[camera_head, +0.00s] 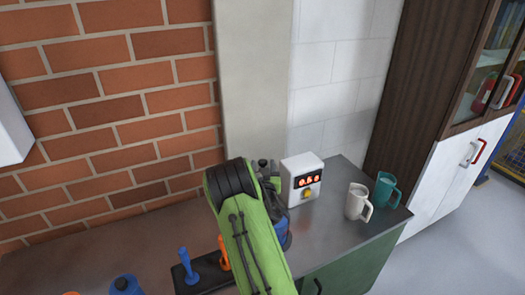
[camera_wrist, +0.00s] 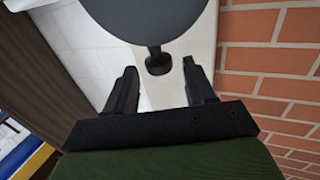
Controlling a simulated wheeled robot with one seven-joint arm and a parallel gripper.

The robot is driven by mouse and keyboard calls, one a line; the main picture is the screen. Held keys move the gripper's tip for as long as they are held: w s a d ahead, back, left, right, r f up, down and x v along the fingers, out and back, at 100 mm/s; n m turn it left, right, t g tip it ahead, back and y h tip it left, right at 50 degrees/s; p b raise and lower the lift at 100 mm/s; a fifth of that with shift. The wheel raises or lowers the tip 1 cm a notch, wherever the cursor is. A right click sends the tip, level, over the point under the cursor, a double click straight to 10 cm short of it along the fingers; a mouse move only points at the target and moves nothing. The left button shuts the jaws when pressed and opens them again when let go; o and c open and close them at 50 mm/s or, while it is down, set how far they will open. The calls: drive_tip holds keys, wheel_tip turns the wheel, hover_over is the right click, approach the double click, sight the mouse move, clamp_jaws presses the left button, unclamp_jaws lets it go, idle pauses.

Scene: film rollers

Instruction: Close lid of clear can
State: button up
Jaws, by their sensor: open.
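My gripper (camera_wrist: 159,67) is open in the wrist view. A dark grey disc (camera_wrist: 150,16) with a short stem and a round knob (camera_wrist: 158,63) shows just beyond it. The knob appears between the fingertips, with no visible grip on it. The disc looks like a lid, but I cannot tell which can it belongs to. In the head view my green arm reaches over the counter and hides much of the area around my gripper (camera_head: 266,170). A blue object (camera_head: 284,238) shows partly behind the arm. No clear can is identifiable.
A white box with an orange display (camera_head: 301,178) stands right of my arm. A white mug (camera_head: 356,203) and a teal mug (camera_head: 384,190) stand farther right. A black stand (camera_head: 183,279) with a blue roller (camera_head: 185,262) is at the front left, near a blue container (camera_head: 124,286).

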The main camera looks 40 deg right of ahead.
sight(263, 164)
drive_tip(key=shift+p+x, duration=0.7)
drive_tip(key=shift+x, duration=0.5)
drive_tip(key=shift+w+d, duration=0.25)
drive_tip(key=shift+w, duration=0.05)
clamp_jaws()
